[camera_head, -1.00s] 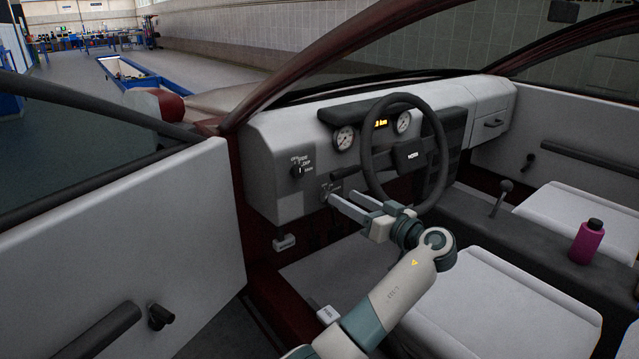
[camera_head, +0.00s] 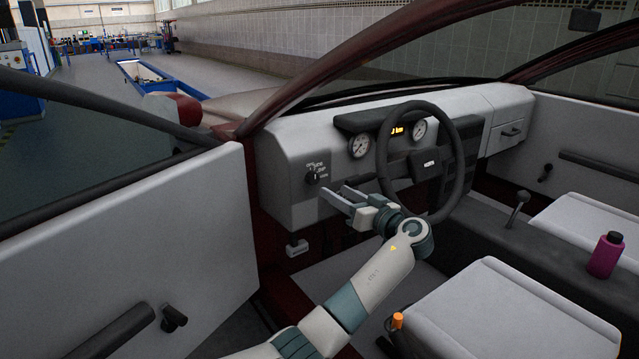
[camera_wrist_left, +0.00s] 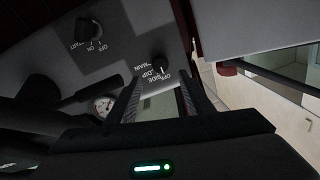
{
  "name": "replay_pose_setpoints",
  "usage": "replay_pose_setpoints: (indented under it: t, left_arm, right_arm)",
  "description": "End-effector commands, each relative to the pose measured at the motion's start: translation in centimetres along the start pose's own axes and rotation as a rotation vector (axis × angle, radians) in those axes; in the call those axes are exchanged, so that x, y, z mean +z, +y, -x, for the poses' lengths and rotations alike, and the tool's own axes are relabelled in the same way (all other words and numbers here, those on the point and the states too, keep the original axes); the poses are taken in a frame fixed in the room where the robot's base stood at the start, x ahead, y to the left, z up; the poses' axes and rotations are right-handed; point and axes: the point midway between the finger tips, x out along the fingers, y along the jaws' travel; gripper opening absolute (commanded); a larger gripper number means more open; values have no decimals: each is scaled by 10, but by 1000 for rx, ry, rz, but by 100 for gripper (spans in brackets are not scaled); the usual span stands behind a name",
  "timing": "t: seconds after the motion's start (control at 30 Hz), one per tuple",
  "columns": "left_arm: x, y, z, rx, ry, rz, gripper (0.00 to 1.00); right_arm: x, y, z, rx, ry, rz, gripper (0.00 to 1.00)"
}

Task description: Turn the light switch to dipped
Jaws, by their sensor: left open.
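The light switch (camera_head: 312,177) is a small dark round knob on the pale dashboard, left of the steering wheel, with printed labels around it. In the left wrist view the knob (camera_wrist_left: 160,63) shows upside-down labels OFF, SIDE, DIP and MAIN; which one it points at is too small to tell. My left gripper (camera_head: 336,191) is open and empty, its fingertips just below and right of the switch in the head view. In the left wrist view the two fingers (camera_wrist_left: 158,88) reach toward the switch, apart from it. My right gripper is not in view.
The steering wheel (camera_head: 382,160) stands close to the right of my left gripper. A second knob (camera_wrist_left: 90,28), labelled ON and START, is on the dash. The open door (camera_head: 130,230) lies left. A magenta bottle (camera_head: 606,256) stands between the seats, far right.

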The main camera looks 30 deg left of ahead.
Motion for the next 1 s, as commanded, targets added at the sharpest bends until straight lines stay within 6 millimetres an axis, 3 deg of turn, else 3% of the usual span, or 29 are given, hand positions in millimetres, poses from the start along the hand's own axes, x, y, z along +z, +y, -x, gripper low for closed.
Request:
replay_pose_setpoints:
  t: [0.3,0.5,0.97,1.0]
  left_arm:
    - [0,-1,-57,-3,1,-2,47]
    - [0,0,-79,-2,1,-1,47]
    - [0,0,-86,0,0,-1,47]
    - [0,0,-86,0,0,-1,38]
  right_arm:
    - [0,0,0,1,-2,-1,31]
    - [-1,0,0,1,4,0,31]
    - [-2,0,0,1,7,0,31]
    - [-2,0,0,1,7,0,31]
